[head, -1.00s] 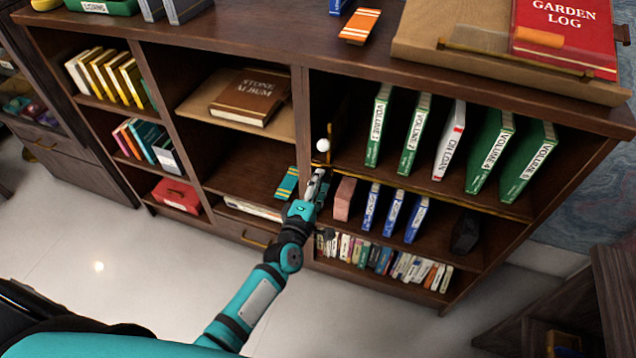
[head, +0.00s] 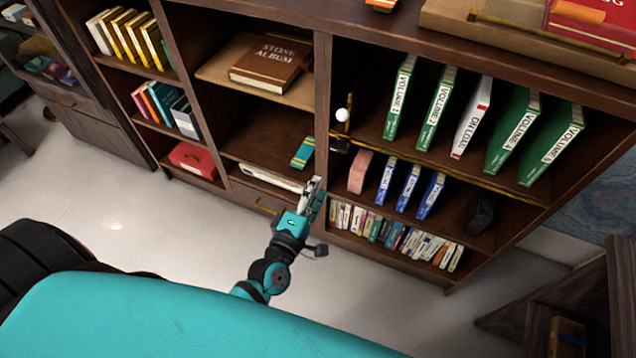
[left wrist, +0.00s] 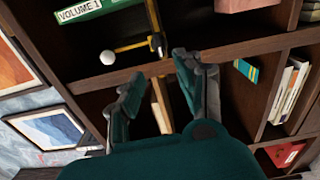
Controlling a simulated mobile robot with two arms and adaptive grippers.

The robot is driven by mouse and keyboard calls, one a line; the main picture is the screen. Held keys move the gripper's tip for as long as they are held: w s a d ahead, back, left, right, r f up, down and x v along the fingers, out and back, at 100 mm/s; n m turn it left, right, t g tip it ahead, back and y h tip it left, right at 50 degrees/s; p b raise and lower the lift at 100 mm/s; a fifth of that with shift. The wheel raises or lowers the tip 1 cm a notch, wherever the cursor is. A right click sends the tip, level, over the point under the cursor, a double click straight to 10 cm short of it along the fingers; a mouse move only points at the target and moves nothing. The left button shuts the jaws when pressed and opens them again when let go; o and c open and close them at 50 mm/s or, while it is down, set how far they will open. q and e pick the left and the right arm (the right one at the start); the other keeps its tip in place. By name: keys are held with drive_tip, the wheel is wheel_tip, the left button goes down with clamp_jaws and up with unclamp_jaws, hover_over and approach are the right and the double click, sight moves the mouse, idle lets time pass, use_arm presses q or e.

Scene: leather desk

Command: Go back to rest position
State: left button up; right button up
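My left gripper (head: 313,190) is in front of the wooden bookcase (head: 323,90), low near its central upright, with the arm folded back toward me. In the left wrist view its two fingers (left wrist: 158,70) are spread apart with nothing held between them. In that view the bookcase fills the space ahead of the fingers. My right gripper is in neither view.
Green volumes (head: 435,108) and a white volume (head: 472,117) stand on the right upper shelf. A white ball (head: 342,115) is beside the upright. Blue books (head: 408,187) stand below. A red box (head: 192,158) sits lower left. The pale floor (head: 130,225) is clear.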

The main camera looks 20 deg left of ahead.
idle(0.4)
use_arm(q)
drive_tip(key=s+f+m+g+h+p, duration=0.1)
drive_tip(key=s+f+m+g, duration=0.5)
drive_tip(key=f, duration=0.8)
drive_tip(key=s+f+m+g+p, duration=0.1)
drive_tip(key=s+f+m+g, duration=0.2)
drive_tip(key=s+f+m, duration=0.75)
drive_tip(key=s+a+f+m+g, duration=0.2)
drive_tip(key=s+f+g, duration=0.2)
drive_tip(key=s+f, duration=0.4)
drive_tip(key=s+a+f+m+g+y+p, duration=0.1)
drive_tip(key=s+a+f+m+g, duration=0.1)
drive_tip(key=s+f, duration=0.5)
drive_tip(key=s+a+g, duration=0.1)
drive_tip(key=s+g, duration=0.1)
drive_tip(key=s, duration=0.4)
drive_tip(key=shift+s+a+f+y, duration=0.3)
drive_tip(key=shift+a+f, duration=0.05)
